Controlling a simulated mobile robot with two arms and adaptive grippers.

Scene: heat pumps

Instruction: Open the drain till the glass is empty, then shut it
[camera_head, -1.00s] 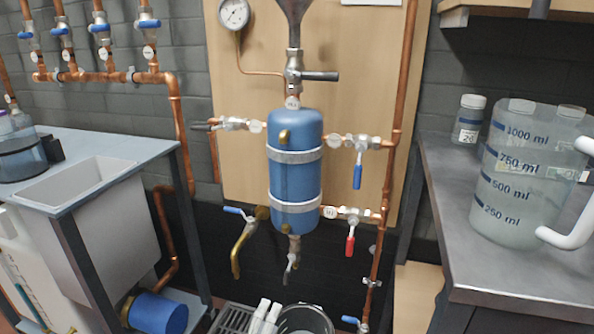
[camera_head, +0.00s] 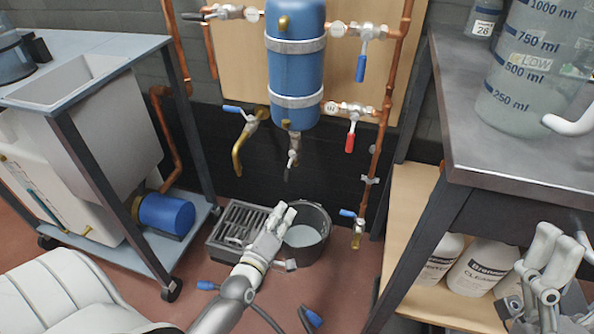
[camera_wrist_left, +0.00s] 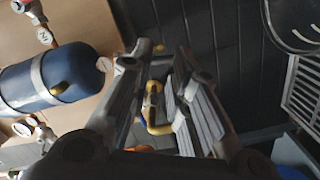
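A blue tank (camera_head: 296,75) hangs on the wooden board. A drain valve with a grey handle (camera_head: 292,157) is under its bottom. A curved brass spout (camera_head: 238,155) with a blue lever (camera_head: 232,109) is left of it. My left gripper (camera_head: 281,214) shows below the tank, in front of the bucket and grate. In the left wrist view its fingers (camera_wrist_left: 165,62) are apart, with the brass spout (camera_wrist_left: 153,112) seen between them, apparently beyond. I see no grasp. My right gripper (camera_head: 548,250) is at lower right; its opening is unclear. I cannot make out a sight glass.
A black bucket (camera_head: 326,219) with pale contents and a grate (camera_head: 232,220) stand on the floor. A red lever (camera_head: 350,142) and an upper blue lever (camera_head: 361,67) are on side pipes. The bench at right (camera_head: 470,100) carries a measuring jug (camera_head: 520,95). A sink cart (camera_head: 100,60) stands left.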

